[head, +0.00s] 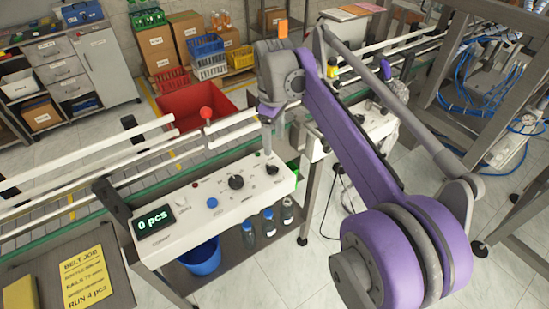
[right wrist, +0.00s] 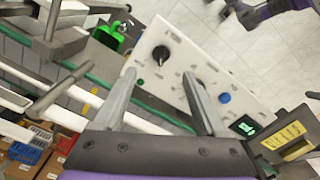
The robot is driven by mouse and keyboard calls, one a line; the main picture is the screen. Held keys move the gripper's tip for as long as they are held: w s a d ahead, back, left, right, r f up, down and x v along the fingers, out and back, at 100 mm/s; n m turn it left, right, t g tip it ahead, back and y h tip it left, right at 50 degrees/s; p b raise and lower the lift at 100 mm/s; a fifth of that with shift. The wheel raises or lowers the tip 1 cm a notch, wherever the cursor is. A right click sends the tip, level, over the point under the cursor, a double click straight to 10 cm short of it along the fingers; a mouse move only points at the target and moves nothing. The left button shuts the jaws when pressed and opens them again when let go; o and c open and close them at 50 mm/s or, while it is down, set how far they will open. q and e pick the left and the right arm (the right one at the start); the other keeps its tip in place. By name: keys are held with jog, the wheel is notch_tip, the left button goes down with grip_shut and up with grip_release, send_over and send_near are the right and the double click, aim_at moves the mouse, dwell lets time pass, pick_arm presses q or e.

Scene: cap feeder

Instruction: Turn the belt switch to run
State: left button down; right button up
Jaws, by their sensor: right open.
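The control panel (head: 215,205) is a white sloped box with a green-on-black display (head: 153,220) reading "0 pcs". The panel lettering is too small to read, so I cannot tell the switch setting. My right gripper (head: 269,148) points down above the panel's right end. In the right wrist view its two fingers (right wrist: 158,74) are apart and empty, and the end switch (right wrist: 160,55) shows just beyond the gap between them. One finger partly hides the dial. My left gripper is out of view.
A blue button (head: 212,202) is on the panel. Bottles (head: 268,222) and a blue bucket (head: 200,256) are underneath. A yellow job card (head: 85,279) lies at front left.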

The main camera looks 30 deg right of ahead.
aim_at(274, 166)
notch_tip(274, 166, down, 10)
jog(key=shift+s+a+r+b, duration=0.1)
jog(key=shift+s+r+b, duration=0.05)
jog(key=shift+b, duration=0.15)
grip_shut()
dwell(0.3)
